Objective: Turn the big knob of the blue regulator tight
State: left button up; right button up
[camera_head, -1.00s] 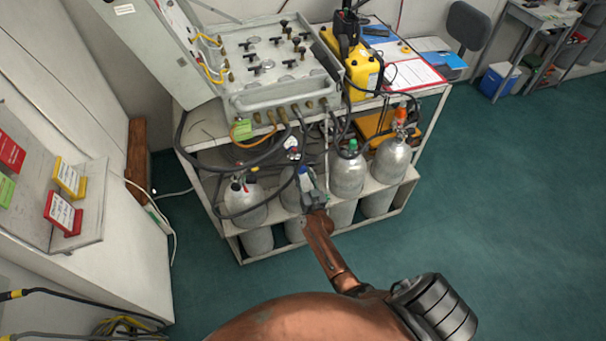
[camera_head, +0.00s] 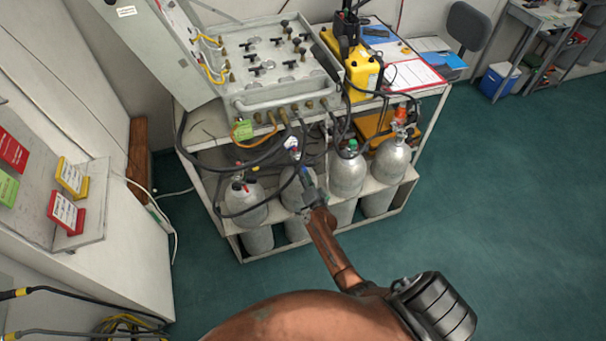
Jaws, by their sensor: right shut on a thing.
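The blue regulator (camera_head: 305,172) is on a silver cylinder (camera_head: 290,196), second from the left in the rack below the air panel. Only a small blue part of it shows, at the tip of my right gripper (camera_head: 307,182). My right gripper is shut on the regulator's big knob, which the gripper largely hides. My right arm reaches up to it from the bottom of the view. My left gripper is not in view.
Other silver cylinders stand beside it, one with a green top (camera_head: 350,149) and one with an orange top (camera_head: 400,116). Black hoses (camera_head: 200,160) loop around the cylinders. The air panel (camera_head: 277,65) stands on the cart above.

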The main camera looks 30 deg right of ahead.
jog(key=shift+f+m, duration=0.15)
jog(key=shift+m, duration=0.25)
jog(key=o, duration=1.1)
jog(key=shift+s, duration=0.1)
jog(key=v, duration=1.1)
jog(key=shift+s, duration=0.4)
jog(key=shift+a, duration=0.1)
